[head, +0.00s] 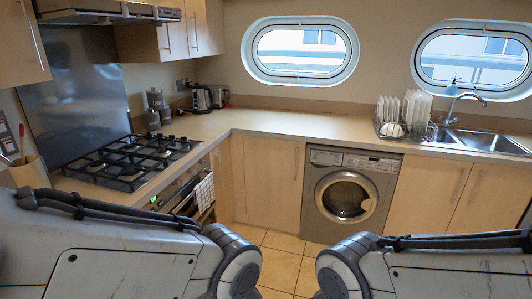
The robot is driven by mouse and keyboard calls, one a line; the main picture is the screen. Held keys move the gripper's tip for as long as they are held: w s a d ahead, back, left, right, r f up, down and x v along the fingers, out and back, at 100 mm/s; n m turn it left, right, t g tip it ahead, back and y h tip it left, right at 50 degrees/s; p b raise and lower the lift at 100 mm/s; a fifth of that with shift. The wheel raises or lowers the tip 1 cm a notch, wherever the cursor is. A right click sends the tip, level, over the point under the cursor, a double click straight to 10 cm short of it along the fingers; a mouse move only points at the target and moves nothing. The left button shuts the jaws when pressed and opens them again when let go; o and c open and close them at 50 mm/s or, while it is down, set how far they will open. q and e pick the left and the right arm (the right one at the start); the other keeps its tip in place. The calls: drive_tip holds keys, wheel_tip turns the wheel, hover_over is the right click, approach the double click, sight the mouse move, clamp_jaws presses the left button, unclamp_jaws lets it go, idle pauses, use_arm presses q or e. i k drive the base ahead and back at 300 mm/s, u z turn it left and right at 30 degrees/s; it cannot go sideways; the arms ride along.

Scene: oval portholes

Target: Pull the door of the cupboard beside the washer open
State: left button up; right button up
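The grey front-loading washer (348,195) stands under the counter, its round door shut. A pale wood cupboard door (270,182) is directly left of it, shut, with a slim vertical handle (296,163) near its right edge. Another pale cupboard door (425,195) is directly right of the washer, shut, with a vertical handle (459,184) near its right edge. Which of the two is meant, I cannot tell. My two arms fill the lower left and lower right. Both grippers are out of the picture.
A further cupboard door (498,200) is at the far right, below the sink (490,141). An oven with a towel (204,193) and gas hob (130,160) are at left. The worktop (290,124) overhangs the doors. Tiled floor (282,262) shows between my arms.

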sight(274, 168)
drive_tip(key=u, duration=0.3)
drive_tip(key=i, duration=2.75)
drive_tip(key=z, duration=0.2)
